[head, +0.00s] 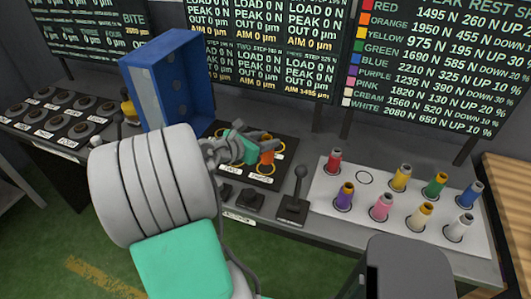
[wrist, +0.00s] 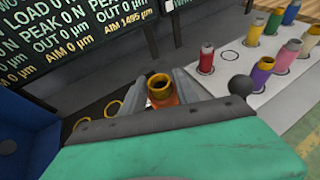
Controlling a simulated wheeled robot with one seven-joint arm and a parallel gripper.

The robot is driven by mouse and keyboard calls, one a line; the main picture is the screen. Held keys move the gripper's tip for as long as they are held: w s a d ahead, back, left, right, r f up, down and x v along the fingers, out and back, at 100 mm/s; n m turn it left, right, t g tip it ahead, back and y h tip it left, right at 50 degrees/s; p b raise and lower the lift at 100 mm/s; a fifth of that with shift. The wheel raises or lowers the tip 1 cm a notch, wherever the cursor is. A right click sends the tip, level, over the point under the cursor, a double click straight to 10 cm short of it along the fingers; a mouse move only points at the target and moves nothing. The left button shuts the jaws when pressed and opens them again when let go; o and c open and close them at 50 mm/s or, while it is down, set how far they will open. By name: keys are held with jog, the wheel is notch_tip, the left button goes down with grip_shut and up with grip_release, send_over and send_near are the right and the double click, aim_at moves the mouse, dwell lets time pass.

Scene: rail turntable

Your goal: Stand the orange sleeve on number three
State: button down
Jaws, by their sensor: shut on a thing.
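The orange sleeve (head: 266,155) stands upright between the fingers of my gripper (head: 258,141), over the black plate (head: 290,158) with yellow rings. In the wrist view the orange sleeve (wrist: 161,91) shows its yellow-rimmed open top between the two grey fingers of my gripper (wrist: 160,96), which are shut on it. Yellow rings show on the plate, one beside the sleeve (head: 279,143) and others to the left in the wrist view (wrist: 113,108). The plate's labels are too small to read, so I cannot tell which ring is number three. The sleeve's foot is hard to see.
A white board (head: 328,199) at the right holds several coloured sleeves and one empty circle (head: 366,178). A black lever (head: 297,190) stands in front of the plate. A tall blue box (head: 190,100) stands left of the plate. Screens (head: 270,45) rise behind.

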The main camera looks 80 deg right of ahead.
jog(key=shift+w+d+f, duration=0.25)
jog(key=shift+d+f, duration=0.6)
jog(key=shift+f, duration=0.65)
jog(key=shift+w+d+f, duration=0.25)
jog(key=shift+d+f, duration=0.65)
jog(key=shift+f, duration=0.65)
jog(key=shift+w+d+f, duration=0.25)
jog(key=shift+d+f, duration=0.6)
jog(key=shift+f, duration=0.65)
jog(key=shift+f, duration=0.2)
jog(key=c, duration=0.9)
grip_release()
jog(key=shift+r, duration=0.1)
